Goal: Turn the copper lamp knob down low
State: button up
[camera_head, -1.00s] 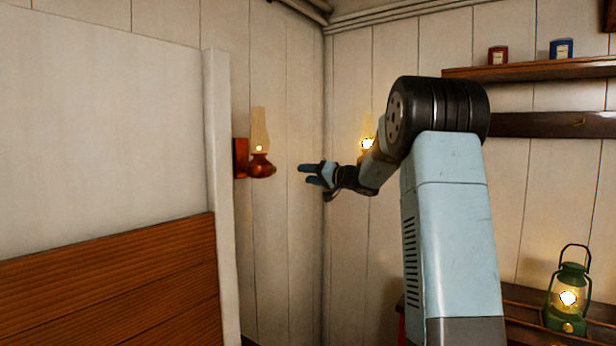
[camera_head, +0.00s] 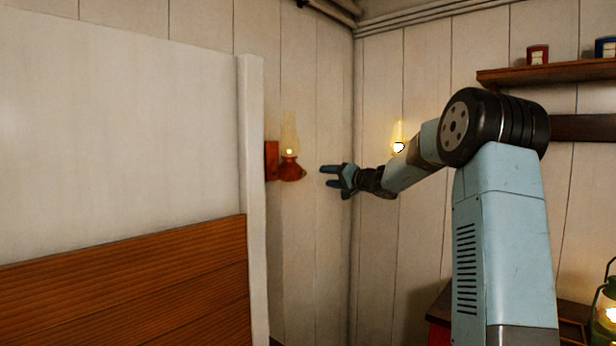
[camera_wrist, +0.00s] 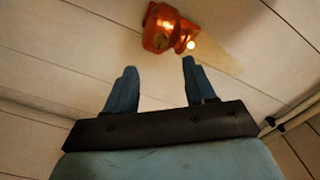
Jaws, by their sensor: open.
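The copper lamp (camera_head: 292,171) hangs on a wooden wall bracket (camera_head: 271,160) on the white plank wall. It has a tall glass chimney (camera_head: 289,130) with a small flame glowing at its base. In the wrist view the lamp (camera_wrist: 166,26) shows at the top, beyond my fingertips. A small brassy round part on it (camera_wrist: 160,40) may be the knob; it is too small to be sure. My gripper (camera_head: 326,176) is open and empty, just right of the lamp and apart from it in the head view. Its two blue fingers (camera_wrist: 160,66) point toward the lamp.
A white partition (camera_head: 251,200) with brown wood slats stands left of the lamp. Another lit lamp (camera_head: 398,146) shows behind my arm. A shelf (camera_head: 550,73) with tins is at upper right, and a green lantern (camera_head: 608,300) at the right edge.

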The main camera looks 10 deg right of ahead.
aim_at(304, 174)
jog(key=x, duration=1)
jog(key=shift+c, duration=0.5)
grip_shut()
jog(key=shift+f+m, duration=0.1)
jog(key=shift+m, duration=1.1)
jog(key=shift+c, duration=0.6)
grip_release()
jog(key=shift+o, duration=1.1)
